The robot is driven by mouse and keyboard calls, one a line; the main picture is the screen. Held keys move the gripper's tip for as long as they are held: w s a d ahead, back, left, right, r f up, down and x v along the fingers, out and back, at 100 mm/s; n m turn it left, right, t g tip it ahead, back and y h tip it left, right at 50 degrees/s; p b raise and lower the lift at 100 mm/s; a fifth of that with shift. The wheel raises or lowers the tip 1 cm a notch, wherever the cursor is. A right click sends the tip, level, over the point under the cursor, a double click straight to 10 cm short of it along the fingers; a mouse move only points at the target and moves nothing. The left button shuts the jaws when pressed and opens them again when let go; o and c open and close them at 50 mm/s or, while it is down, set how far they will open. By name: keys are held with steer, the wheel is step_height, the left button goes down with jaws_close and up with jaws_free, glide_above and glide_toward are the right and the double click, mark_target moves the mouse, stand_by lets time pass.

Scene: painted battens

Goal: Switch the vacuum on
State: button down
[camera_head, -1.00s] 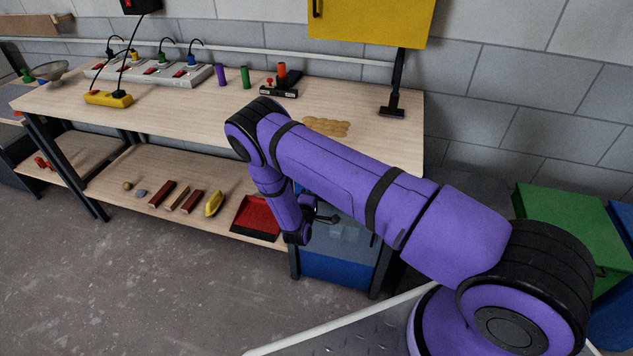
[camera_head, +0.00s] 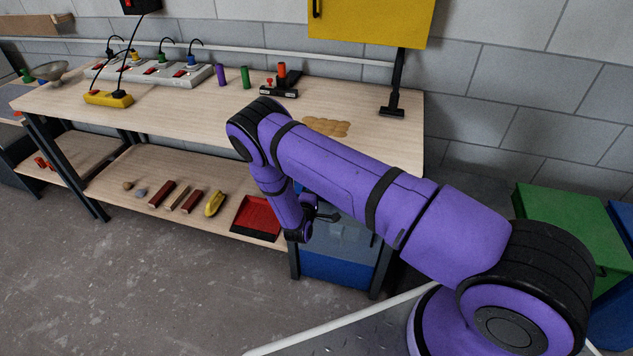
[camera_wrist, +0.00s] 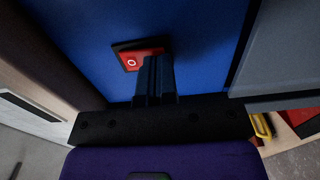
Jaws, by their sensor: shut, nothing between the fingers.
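The vacuum is a blue body (camera_head: 335,272) with a grey part, standing under the right end of the workbench in the head view. In the wrist view its blue face (camera_wrist: 80,50) fills much of the picture. A red rocker switch (camera_wrist: 131,62) in a dark frame sits on that face, with a white ring mark showing. My gripper (camera_wrist: 156,62) is shut and empty, its fingertips overlapping the switch's right side. I cannot tell whether they touch it. In the head view my gripper (camera_head: 327,217) is small and partly hidden by my arm, beside the vacuum.
The workbench top (camera_head: 180,115) is above my gripper. A red dustpan (camera_head: 257,217) and several battens lie on the lower shelf left of the vacuum. A power strip (camera_head: 150,72) and a yellow socket block (camera_head: 108,98) are on the bench. A green bin (camera_head: 570,225) stands right.

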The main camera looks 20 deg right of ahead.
steer(key=shift+w+d, duration=0.2)
steer(key=shift+w, duration=0.1)
steer(key=shift+s, duration=0.1)
steer(key=v, duration=0.7)
stand_by(0.7)
stand_by(0.4)
